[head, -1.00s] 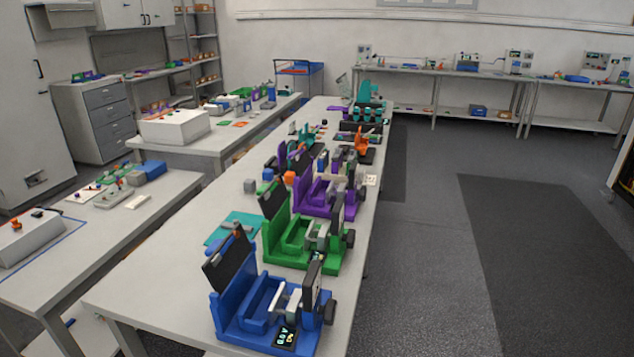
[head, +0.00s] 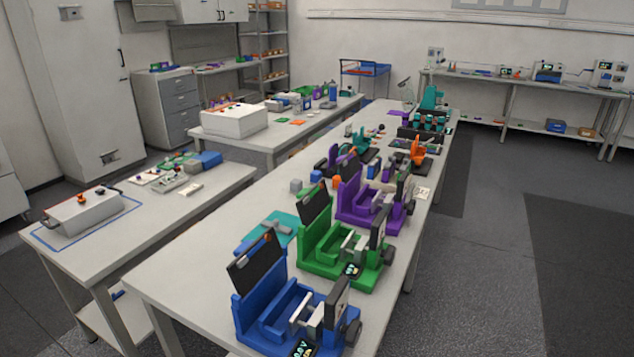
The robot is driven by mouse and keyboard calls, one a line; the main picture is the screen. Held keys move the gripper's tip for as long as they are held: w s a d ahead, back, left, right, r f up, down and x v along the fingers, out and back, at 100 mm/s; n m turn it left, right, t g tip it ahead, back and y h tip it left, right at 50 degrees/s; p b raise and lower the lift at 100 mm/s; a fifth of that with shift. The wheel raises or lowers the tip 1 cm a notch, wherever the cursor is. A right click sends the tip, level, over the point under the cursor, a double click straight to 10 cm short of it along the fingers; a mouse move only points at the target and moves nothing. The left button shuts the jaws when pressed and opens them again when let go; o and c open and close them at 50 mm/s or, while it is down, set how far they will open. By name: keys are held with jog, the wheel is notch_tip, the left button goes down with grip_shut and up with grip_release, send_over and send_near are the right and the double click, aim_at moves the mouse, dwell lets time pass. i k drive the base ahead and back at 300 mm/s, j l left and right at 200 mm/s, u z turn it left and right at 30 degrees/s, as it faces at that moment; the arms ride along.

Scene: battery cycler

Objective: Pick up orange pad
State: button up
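A small flat orange pad (head: 297,122) lies on the top of the back-left table (head: 262,143), near its front right edge. A small green flat piece (head: 282,121) lies just left of it. The pad is far off and small in the head view. My gripper is not in view.
The long middle table (head: 190,285) carries blue (head: 262,308), green (head: 322,262) and purple (head: 350,205) fixtures in a row. A white box (head: 234,120) stands left of the pad. A left table (head: 110,235) stands nearer. Grey floor (head: 480,270) is open at right.

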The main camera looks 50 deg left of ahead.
aim_at(337, 178)
jog(key=i+j+u, duration=0.15)
jog(key=i+u, duration=0.6)
jog(key=u, duration=0.15)
jog(key=i+l+u, duration=0.1)
jog(key=i+u, duration=0.35)
jog(key=i+l+u, duration=0.25)
jog(key=u, duration=0.15)
jog(key=i+l+u, duration=0.6)
jog(key=l+u, duration=0.3)
jog(key=i+l+u, duration=0.15)
jog(key=l+u, duration=0.3)
jog(key=i+l+u, duration=0.1)
jog(key=l+u, duration=0.35)
jog(key=i+l, duration=0.1)
jog(key=l, duration=0.4)
jog(key=i+l+u, duration=0.1)
jog(key=l, duration=0.45)
